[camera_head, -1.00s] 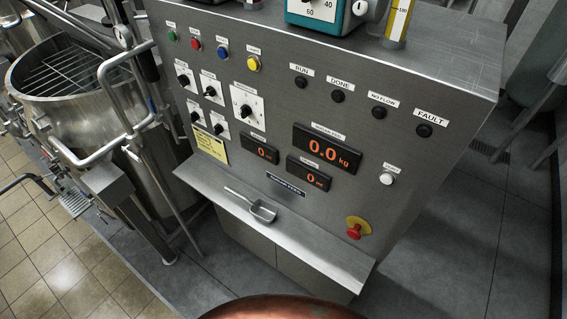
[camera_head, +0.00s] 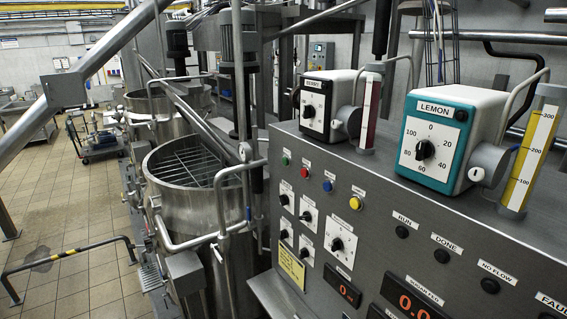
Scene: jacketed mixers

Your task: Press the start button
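The grey control panel (camera_head: 375,225) fills the lower right of the head view. A row of coloured push buttons runs along its upper left: a green button (camera_head: 285,160), a red button (camera_head: 304,172), a blue button (camera_head: 327,186) and a yellow button (camera_head: 355,203). Their labels are too small to read, so I cannot tell from the words which one is start. Neither of my grippers is in view.
Dials sit below the buttons, one a large selector dial (camera_head: 337,244). On top stand a teal LEMON unit (camera_head: 437,143) and a dark-fronted unit (camera_head: 316,112). A steel mixer vessel (camera_head: 183,215) stands left of the panel. Tiled floor (camera_head: 60,212) lies open at the left.

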